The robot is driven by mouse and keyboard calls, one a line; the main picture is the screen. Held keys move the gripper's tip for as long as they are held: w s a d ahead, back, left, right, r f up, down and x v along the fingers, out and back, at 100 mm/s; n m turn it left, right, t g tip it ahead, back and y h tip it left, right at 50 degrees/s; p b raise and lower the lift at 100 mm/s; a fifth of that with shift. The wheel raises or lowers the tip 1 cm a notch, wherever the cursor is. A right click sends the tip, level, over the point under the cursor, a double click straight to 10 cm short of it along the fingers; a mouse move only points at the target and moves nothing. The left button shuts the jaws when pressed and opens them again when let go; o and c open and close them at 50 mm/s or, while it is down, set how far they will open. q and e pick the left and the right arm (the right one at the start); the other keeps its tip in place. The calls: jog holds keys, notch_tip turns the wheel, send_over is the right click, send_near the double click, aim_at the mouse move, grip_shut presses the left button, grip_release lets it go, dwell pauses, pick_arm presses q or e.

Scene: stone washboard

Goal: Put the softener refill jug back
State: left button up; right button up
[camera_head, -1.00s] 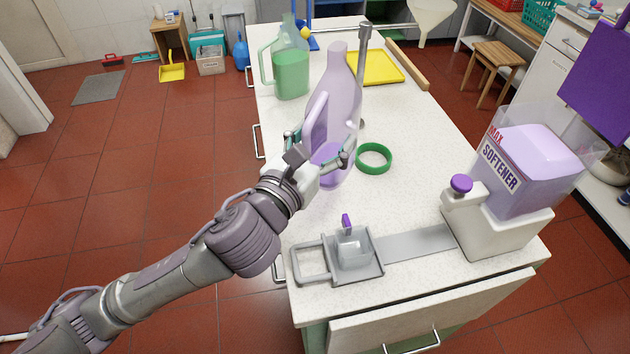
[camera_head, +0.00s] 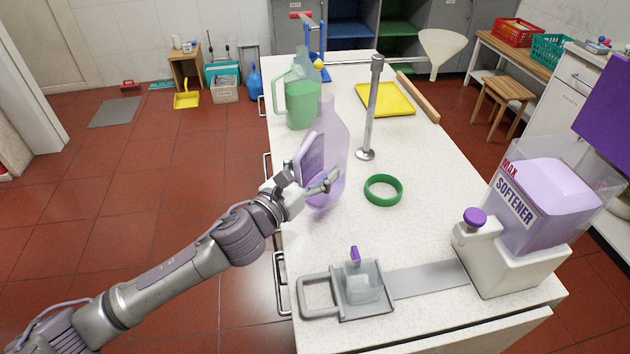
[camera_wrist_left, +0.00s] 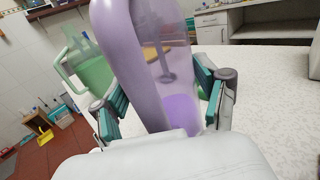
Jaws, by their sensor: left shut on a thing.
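The softener refill jug (camera_head: 334,150) is a translucent lilac bottle with a handle and a little purple liquid at its bottom. My left gripper (camera_head: 318,184) is shut on the jug, low on its handle side, above the left part of the white counter. I cannot tell whether the jug's base touches the counter. In the left wrist view the jug's handle (camera_wrist_left: 132,60) stands between my teal finger pads. A green ring (camera_head: 383,190) lies flat on the counter, to the right of the jug. My right gripper is not in view.
A green jug (camera_head: 302,102) stands just behind the lilac jug. A metal post (camera_head: 371,110) rises to its right. A yellow tray (camera_head: 386,99) lies farther back.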

pick_arm(q)
notch_tip(320, 180, down, 4)
jog(key=shift+r, duration=0.15)
jog(key=shift+f, duration=0.2)
jog(key=o, duration=1.8)
